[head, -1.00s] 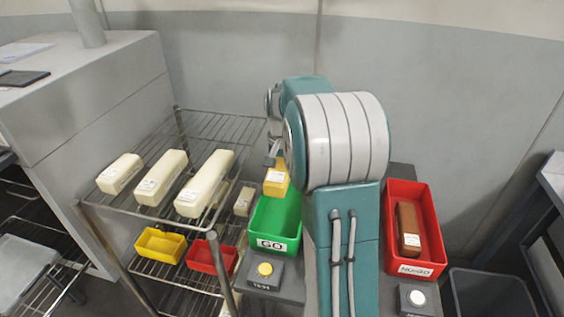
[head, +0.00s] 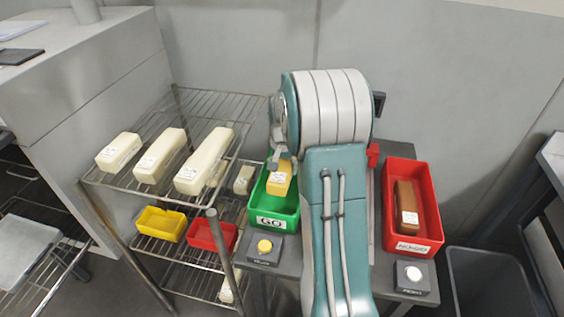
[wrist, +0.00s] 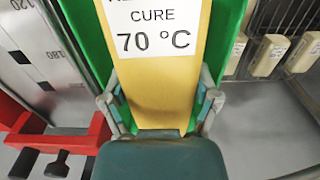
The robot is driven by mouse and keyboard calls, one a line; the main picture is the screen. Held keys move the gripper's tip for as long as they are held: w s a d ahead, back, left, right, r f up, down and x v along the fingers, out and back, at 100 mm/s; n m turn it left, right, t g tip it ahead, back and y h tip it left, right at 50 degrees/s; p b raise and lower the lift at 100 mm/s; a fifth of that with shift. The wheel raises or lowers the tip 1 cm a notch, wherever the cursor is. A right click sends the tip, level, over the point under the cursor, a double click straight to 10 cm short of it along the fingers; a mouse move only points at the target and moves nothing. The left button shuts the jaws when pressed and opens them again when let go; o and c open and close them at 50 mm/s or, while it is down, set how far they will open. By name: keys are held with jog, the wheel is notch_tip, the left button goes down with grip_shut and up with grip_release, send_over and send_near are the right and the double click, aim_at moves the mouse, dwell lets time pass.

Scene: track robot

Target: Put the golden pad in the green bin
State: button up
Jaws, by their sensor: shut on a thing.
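The golden pad (head: 279,182) is a yellow block with a white label, over the far part of the green bin (head: 277,222) marked GO. In the wrist view the pad (wrist: 160,98) fills the middle, its label reading "CURE 70 °C", with green bin walls (wrist: 232,20) on both sides of it. My gripper (head: 277,160) is shut on the pad's near end in the wrist view (wrist: 160,112). The pad's lower end appears within the bin's opening; whether it touches the floor of the bin cannot be told.
A red bin (head: 430,225) marked NO-GO holds a brown block (head: 406,207) at the right. A wire rack (head: 150,188) at the left carries several cream blocks and small bins. Button boxes (head: 264,249) (head: 412,277) stand in front of the bins. A grey open bin (head: 490,285) is at lower right.

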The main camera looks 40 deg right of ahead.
jog(key=shift+d+f, duration=0.25)
jog(key=shift+f, duration=0.95)
jog(key=shift+a+f, duration=0.25)
jog(key=shift+f, duration=0.5)
jog(key=shift+d, duration=0.1)
jog(key=o, duration=1)
jog(key=shift+r, duration=0.1)
notch_tip(320, 180, up, 12)
jog(key=shift+f, duration=0.15)
